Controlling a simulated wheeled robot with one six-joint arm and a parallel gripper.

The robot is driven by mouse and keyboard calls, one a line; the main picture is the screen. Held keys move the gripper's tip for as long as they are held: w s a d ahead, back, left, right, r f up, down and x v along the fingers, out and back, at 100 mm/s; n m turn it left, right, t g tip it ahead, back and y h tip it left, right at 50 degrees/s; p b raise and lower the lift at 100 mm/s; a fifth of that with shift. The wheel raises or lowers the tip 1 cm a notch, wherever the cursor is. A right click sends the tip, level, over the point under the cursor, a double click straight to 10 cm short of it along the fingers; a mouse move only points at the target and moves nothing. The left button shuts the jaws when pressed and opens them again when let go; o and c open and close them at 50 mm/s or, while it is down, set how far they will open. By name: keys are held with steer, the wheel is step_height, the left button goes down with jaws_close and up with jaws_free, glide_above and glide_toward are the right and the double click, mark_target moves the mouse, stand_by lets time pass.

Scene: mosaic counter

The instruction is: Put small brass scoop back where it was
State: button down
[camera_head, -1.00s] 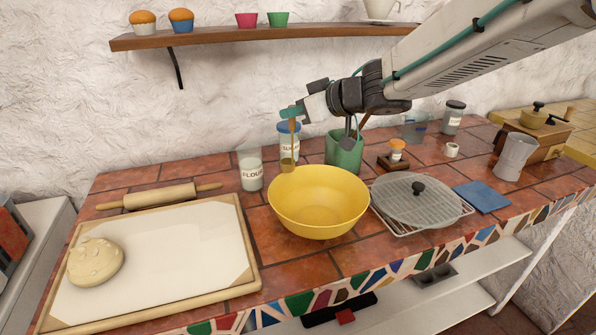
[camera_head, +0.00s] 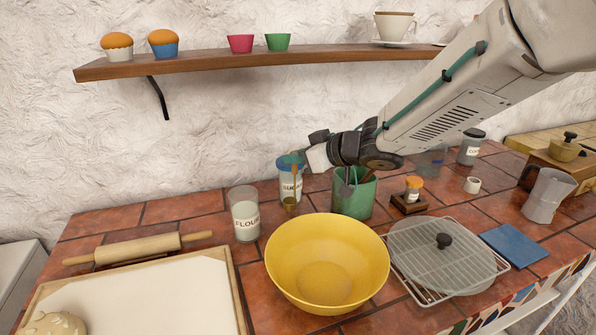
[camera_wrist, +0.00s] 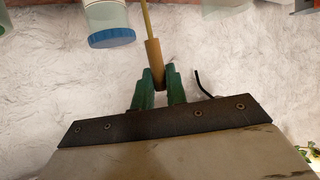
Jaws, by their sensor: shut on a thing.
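The small brass scoop hangs upright, bowl down, with its bowl (camera_head: 290,204) in front of the sugar jar (camera_head: 284,188) in the head view. My gripper (camera_head: 296,168) is shut on its wooden handle. In the wrist view my gripper (camera_wrist: 159,84) has its green fingertips around the handle (camera_wrist: 154,58), and the thin shaft runs out of the top of the frame. The blue-lidded sugar jar (camera_wrist: 108,36) shows beside the scoop there. I cannot tell whether the scoop bowl touches the counter.
The flour jar (camera_head: 244,214) stands to the left, and the green utensil crock (camera_head: 353,196) to the right. A yellow bowl (camera_head: 328,262) is in front. A rolling pin (camera_head: 140,247) lies at left. A shelf (camera_head: 210,64) runs along the wall above.

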mark_target(297, 169)
steer(key=shift+f, duration=1.7)
steer(key=c, duration=1.4)
jaws_free()
steer(key=shift+s+d+r, duration=0.1)
steer(key=shift+d+r, duration=0.05)
steer(key=shift+r, duration=0.1)
steer(key=v, duration=0.7)
steer(key=shift+s+d, duration=0.1)
